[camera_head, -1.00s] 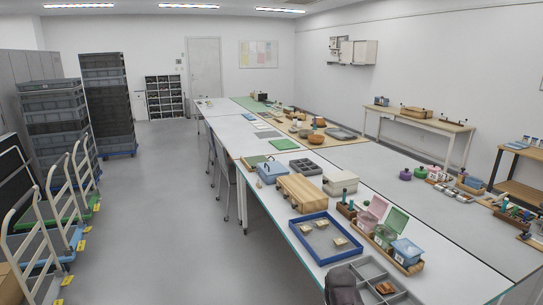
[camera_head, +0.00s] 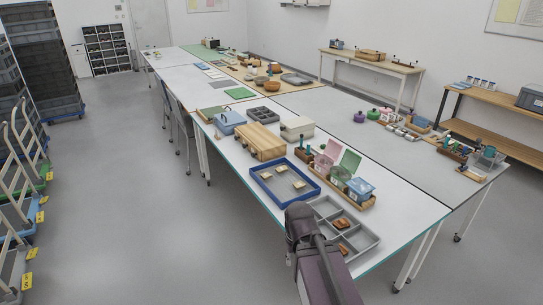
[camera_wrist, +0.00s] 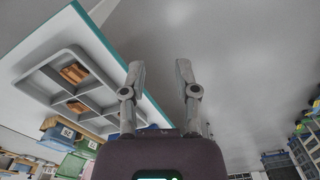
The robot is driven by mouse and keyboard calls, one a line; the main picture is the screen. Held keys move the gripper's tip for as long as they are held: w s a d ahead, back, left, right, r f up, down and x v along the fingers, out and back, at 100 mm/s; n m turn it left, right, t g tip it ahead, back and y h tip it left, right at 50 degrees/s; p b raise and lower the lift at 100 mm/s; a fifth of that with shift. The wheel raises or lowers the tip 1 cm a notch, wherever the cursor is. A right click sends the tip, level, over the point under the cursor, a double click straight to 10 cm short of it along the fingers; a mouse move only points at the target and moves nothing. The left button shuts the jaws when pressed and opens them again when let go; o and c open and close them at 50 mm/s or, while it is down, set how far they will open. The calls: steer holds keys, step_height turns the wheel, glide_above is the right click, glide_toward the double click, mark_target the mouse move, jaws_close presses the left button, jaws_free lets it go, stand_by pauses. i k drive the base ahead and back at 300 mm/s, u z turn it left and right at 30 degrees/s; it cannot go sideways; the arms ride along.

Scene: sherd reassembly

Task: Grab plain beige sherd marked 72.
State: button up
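A blue-rimmed tray (camera_head: 262,190) on the long table holds a few small pale beige sherds, one of them at its right (camera_head: 298,184). A grey divided tray (camera_head: 368,240) nearer me holds orange-brown sherds (camera_head: 341,222); the wrist view also shows this tray (camera_wrist: 98,92) with brown pieces (camera_wrist: 75,73) in it. No number 72 is readable on any sherd. My gripper (camera_wrist: 160,78) is open and empty, its two fingers apart over floor, beyond the table edge. In the head view my dark arm stands in front of the grey tray's near side, and the fingertips cannot be made out.
Behind the trays stand a wooden box (camera_head: 262,142), a white box (camera_head: 297,128) and a wooden holder with pink, green and blue-lidded containers (camera_head: 359,188). Trolleys (camera_head: 20,165) line the left. Open floor (camera_head: 150,220) lies left of the table.

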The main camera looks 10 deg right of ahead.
mark_target(282, 170)
steer(key=k, duration=1.3)
steer(key=u, duration=0.35)
steer(key=i, duration=0.4)
steer(key=u, duration=0.65)
steer(key=i, duration=2.15)
steer(key=z, duration=0.5)
